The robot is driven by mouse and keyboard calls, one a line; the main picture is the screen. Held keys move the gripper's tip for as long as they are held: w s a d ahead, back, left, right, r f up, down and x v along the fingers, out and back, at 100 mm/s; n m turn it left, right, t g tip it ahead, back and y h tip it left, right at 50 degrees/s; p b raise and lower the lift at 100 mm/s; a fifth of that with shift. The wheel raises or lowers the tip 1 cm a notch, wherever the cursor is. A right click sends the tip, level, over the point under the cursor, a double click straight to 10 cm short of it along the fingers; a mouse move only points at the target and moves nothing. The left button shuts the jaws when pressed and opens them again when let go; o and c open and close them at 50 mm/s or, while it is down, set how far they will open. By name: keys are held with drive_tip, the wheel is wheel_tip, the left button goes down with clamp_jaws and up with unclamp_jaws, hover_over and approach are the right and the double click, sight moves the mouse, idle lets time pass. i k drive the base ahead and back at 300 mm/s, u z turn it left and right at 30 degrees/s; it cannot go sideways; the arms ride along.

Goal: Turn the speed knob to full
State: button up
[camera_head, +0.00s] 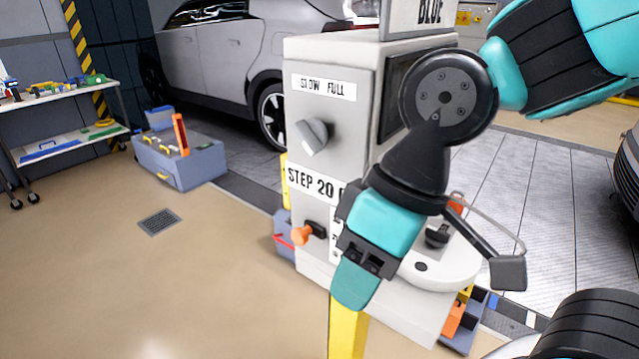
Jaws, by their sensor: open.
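The speed knob (312,137) is a grey knob on the side face of the white machine cabinet (355,75), under a label (323,86) reading "SLOW FULL". The knob sits tilted, its long grip slanting from upper left to lower right. My gripper (362,275) is teal and black and hangs in front of the cabinet, below and to the right of the knob, apart from it. It is open, and I see nothing between its fingers. My arm hides part of the cabinet's front and of the "STEP 20" label (312,183).
An orange-tipped lever (303,235) sticks out low on the cabinet, left of my gripper. A round white shelf (455,265) juts out at right. A grey toolbox (185,160), a shelf cart (65,120) and a car (220,60) stand behind.

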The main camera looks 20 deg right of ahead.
sight(313, 134)
drive_tip(key=z, duration=1.45)
drive_tip(key=k, duration=0.5)
drive_tip(key=u, duration=1.25)
